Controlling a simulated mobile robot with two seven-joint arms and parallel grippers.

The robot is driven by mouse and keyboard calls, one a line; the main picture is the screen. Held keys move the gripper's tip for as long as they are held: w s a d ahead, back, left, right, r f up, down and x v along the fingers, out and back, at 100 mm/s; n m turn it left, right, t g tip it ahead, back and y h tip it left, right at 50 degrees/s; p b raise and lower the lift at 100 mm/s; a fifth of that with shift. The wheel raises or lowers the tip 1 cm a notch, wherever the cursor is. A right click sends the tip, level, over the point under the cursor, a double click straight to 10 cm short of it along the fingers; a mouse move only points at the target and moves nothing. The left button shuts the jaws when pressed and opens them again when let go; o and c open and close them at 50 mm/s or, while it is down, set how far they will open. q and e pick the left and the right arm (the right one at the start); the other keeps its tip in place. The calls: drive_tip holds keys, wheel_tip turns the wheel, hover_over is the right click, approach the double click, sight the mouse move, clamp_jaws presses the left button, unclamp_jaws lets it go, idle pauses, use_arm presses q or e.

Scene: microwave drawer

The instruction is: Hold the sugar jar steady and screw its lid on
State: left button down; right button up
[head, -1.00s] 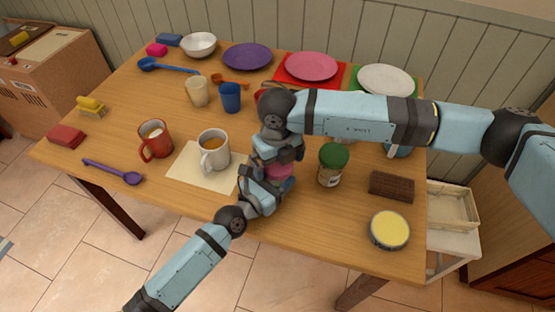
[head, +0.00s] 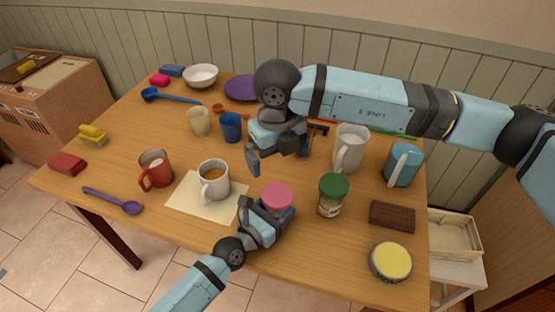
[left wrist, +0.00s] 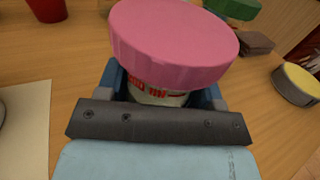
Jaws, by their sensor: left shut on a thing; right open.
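The sugar jar (left wrist: 155,95) is a pale jar with red lettering, standing near the table's front edge. Its wide pink lid (head: 277,197) sits on top of it; in the left wrist view the lid (left wrist: 172,42) covers the jar's mouth. I cannot tell how tightly it is seated. My left gripper (head: 270,214) is shut around the jar body below the lid, and it hides most of the jar in the head view. My right gripper (head: 278,158) is open and empty, above and behind the lid, apart from it.
A green-lidded jar (head: 333,196) stands close to the right. A brown block (head: 392,216) and a yellow-topped tin (head: 391,262) lie further right. A white mug (head: 214,183) of brown drink stands on a cream mat (head: 190,207) to the left. A white pitcher (head: 349,150) stands behind.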

use_arm(q)
drive_tip(key=shift+c, duration=0.9)
unclamp_jaws()
drive_tip(key=v, duration=1.3)
drive_tip(key=shift+s+a+b, duration=0.25)
drive_tip(key=shift+s+b, duration=0.1)
